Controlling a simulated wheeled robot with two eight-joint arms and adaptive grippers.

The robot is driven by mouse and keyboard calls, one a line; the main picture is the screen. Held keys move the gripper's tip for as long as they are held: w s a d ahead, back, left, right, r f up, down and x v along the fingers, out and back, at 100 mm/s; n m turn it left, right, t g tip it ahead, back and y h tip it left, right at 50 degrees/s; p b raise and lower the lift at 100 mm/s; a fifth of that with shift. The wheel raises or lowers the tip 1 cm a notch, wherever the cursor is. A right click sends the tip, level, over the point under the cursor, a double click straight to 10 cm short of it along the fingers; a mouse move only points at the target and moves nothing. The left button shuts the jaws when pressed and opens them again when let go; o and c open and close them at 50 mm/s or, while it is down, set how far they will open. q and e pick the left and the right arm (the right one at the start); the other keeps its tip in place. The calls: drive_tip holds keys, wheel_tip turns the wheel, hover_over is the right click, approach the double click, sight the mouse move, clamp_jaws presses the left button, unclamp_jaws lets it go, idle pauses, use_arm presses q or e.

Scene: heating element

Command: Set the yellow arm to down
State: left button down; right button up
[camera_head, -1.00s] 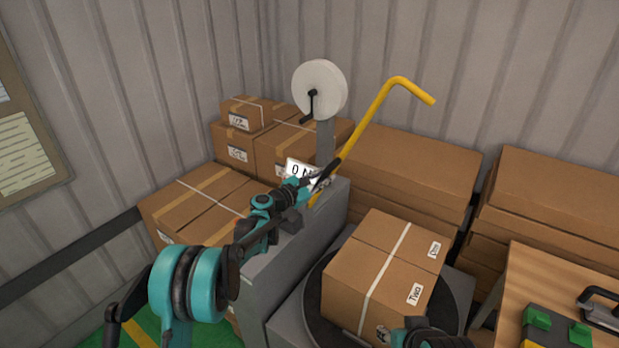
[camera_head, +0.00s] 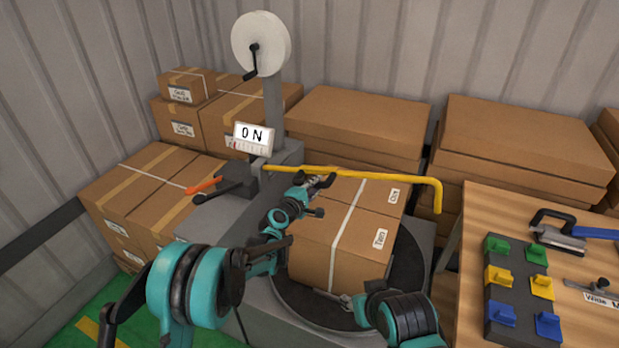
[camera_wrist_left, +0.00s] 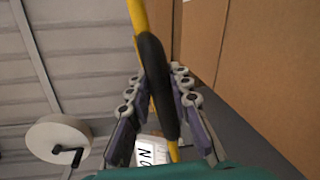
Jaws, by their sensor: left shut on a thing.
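The yellow arm (camera_head: 385,177) lies nearly level from the machine's post across the top of the wrapped box (camera_head: 335,240), its bent end hanging down at the right. My left gripper (camera_head: 328,181) is shut on the arm near its middle. In the left wrist view the fingers (camera_wrist_left: 157,82) sit on both sides of the arm's black sleeve (camera_wrist_left: 156,70). My right gripper (camera_head: 348,300) is low in front of the box, partly hidden by its own wrist; its jaws are too small to read.
The box stands on a dark turntable (camera_head: 408,270). An ON sign (camera_head: 253,136) and an orange-red lever (camera_head: 204,185) are left of the arm's root. A white reel (camera_head: 262,43) tops the post. A wooden table (camera_head: 490,205) with coloured clips is at right; stacked cartons (camera_head: 355,120) stand behind.

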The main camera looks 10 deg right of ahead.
use_arm(q)
drive_tip(key=shift+s+d+f+m+y+b, duration=0.15)
drive_tip(key=shift+f+m+b, duration=0.4)
drive_tip(key=shift+f, duration=0.75)
drive_tip(key=shift+d+f+m+y+b, duration=0.15)
drive_tip(key=shift+f+m+b, duration=0.35)
drive_tip(key=shift+f, duration=0.8)
drive_tip(key=c, duration=1.4)
unclamp_jaws()
drive_tip(key=shift+o, duration=0.2)
drive_tip(key=v, duration=1.2)
drive_tip(key=shift+f, duration=0.1)
drive_tip(key=shift+a, duration=0.1)
